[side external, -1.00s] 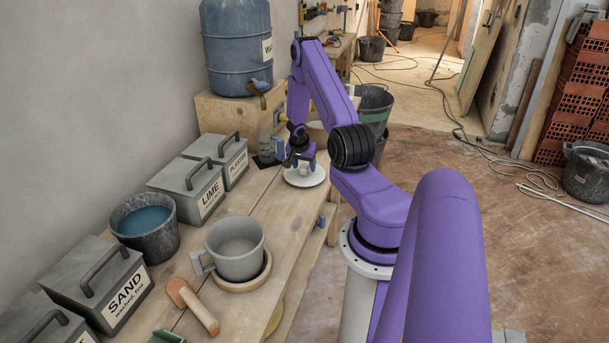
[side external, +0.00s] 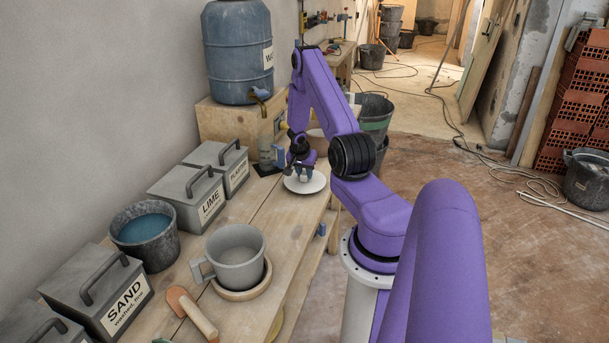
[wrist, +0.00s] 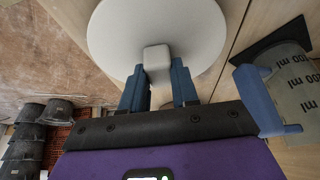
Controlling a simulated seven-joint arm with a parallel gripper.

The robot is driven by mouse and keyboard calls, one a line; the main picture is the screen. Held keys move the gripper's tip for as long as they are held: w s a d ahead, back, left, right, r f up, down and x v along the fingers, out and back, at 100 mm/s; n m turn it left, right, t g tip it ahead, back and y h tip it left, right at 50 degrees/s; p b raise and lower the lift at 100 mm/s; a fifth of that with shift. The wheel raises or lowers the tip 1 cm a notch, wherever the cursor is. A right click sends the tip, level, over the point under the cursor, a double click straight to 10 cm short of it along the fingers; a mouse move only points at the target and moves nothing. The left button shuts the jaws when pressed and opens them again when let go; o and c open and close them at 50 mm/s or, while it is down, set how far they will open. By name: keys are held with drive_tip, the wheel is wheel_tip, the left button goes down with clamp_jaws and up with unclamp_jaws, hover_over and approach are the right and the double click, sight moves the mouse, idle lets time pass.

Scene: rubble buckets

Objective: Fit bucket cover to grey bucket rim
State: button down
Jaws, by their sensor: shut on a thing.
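The bucket cover is a pale round disc (side external: 305,184) with a small square knob, near the bench's right edge in the side view. It fills the top of the wrist view (wrist: 115,35). My gripper (side external: 304,172) is directly above it. In the wrist view, the blue fingers of my gripper (wrist: 158,72) are shut on the knob (wrist: 157,58), one on each side. I cannot tell whether the cover touches the bench. The grey bucket (side external: 235,256), with a side handle, stands upright and open on a round wooden base (side external: 241,293), nearer the camera and apart from the cover.
A measuring jug (side external: 266,150) with a blue handle stands close to the cover, also in the wrist view (wrist: 290,85). Lidded boxes (side external: 190,194) and a bucket of blue liquid (side external: 144,240) line the wall. Bench between bucket and cover is clear.

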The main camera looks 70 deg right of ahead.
sight(304, 173)
wheel_tip(304, 173, up, 10)
drive_tip(key=shift+f, duration=0.25)
idle(0.4)
idle(0.4)
drive_tip(key=c, duration=1.6)
unclamp_jaws()
drive_tip(key=shift+c, duration=0.2)
clamp_jaws()
